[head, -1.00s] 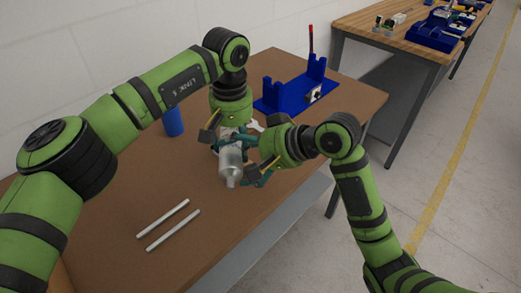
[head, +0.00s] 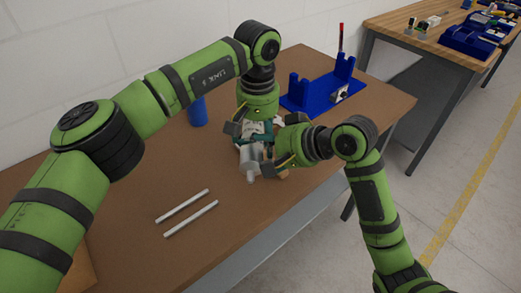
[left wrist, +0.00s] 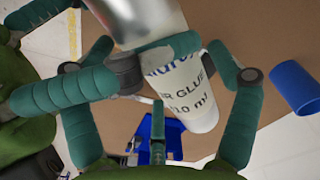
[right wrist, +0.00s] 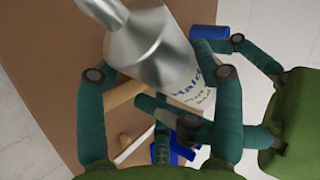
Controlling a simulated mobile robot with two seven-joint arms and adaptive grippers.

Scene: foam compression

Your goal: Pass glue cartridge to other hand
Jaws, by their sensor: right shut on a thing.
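The glue cartridge (head: 251,162) is a silver metal tube with a narrow nozzle and a white, blue-lettered glue label. It is held above the table, nozzle toward the front. My right gripper (head: 272,163) is shut on it from the right; the right wrist view shows its silver nozzle end (right wrist: 150,45) between the fingers. My left gripper (head: 253,138) comes down from above at the labelled end. In the left wrist view the white label part (left wrist: 185,90) lies between its spread fingers, which look open around it. Finger contact there is partly hidden.
Two pale rods (head: 190,218) lie on the brown table (head: 130,225) at front left. A blue cylinder (head: 197,112) stands behind my left arm. A blue fixture (head: 322,92) with a red-tipped upright stands at the back right. Another bench (head: 400,35) is beyond.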

